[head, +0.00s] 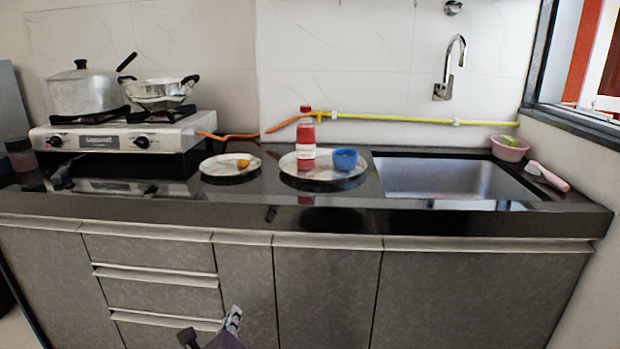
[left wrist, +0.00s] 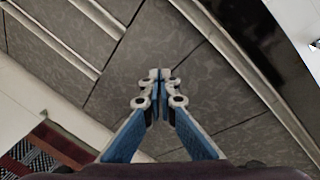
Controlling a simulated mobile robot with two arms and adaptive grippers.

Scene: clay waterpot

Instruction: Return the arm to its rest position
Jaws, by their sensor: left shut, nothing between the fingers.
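My left gripper (head: 232,318) shows at the bottom edge of the head view, in front of the grey lower cabinets and below the counter's front edge. Only a small part of it is in that view. In the left wrist view my left gripper (left wrist: 160,76) has its blue-and-white fingers together at the tips, with nothing between them. Behind it are the cabinet fronts (left wrist: 152,45). My right gripper is in neither view. No clay waterpot shows in these frames.
The black counter (head: 130,208) holds a gas stove (head: 115,138) with a lidded pot (head: 80,93) and pan (head: 160,92), two plates, a red-capped bottle (head: 306,140), a blue cup (head: 345,159), a sink (head: 450,178) and a pink bowl (head: 508,150).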

